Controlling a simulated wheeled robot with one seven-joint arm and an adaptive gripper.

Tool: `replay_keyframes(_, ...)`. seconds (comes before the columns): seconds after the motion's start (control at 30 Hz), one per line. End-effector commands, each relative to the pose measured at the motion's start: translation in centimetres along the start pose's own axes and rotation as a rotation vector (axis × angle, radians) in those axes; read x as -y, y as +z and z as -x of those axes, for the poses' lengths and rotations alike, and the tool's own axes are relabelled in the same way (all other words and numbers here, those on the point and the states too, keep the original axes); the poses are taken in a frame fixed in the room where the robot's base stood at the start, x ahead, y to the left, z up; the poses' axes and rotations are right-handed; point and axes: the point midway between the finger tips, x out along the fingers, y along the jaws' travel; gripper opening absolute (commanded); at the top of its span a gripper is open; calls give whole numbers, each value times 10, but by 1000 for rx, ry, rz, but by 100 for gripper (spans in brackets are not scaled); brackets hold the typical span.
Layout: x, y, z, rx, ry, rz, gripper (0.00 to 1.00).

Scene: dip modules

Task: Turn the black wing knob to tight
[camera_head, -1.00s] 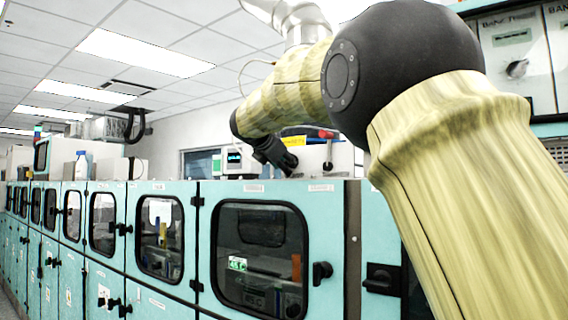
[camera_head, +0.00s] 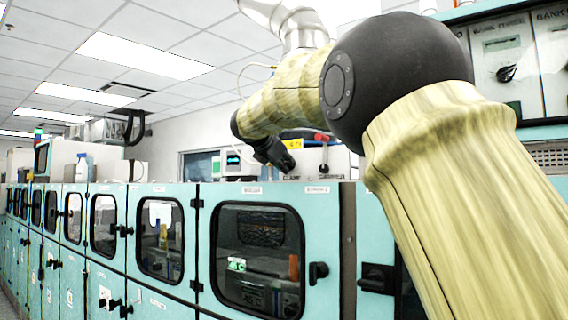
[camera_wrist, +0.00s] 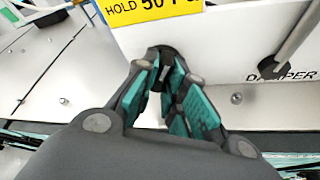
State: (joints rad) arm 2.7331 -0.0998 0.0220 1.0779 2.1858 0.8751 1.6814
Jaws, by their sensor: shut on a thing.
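The black wing knob (camera_wrist: 165,55) shows in the wrist view on a white panel, just under a yellow label. It is mostly hidden between my fingertips, so its turned angle cannot be read. My gripper (camera_wrist: 167,72) has teal finger pads and is shut on the knob. In the head view my gripper (camera_head: 278,160) points down and to the right at the white box on top of the teal cabinets. The knob itself is hidden there.
A yellow label (camera_wrist: 150,8) reads "HOLD 50 P…". A grey lever (camera_wrist: 290,45) marked "DAMPER" stands right of the knob. Teal cabinets (camera_head: 206,262) with dark windows run below. A small device with a lit display (camera_head: 233,162) stands left of my gripper.

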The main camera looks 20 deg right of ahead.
Motion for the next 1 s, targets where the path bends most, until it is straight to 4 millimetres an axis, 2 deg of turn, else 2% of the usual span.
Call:
replay_keyframes(0.27, -3, 6, 1, 0, -55, 130, 0)
replay_keyframes(1.0, -5, 6, 1, 3, -319, 768, 0)
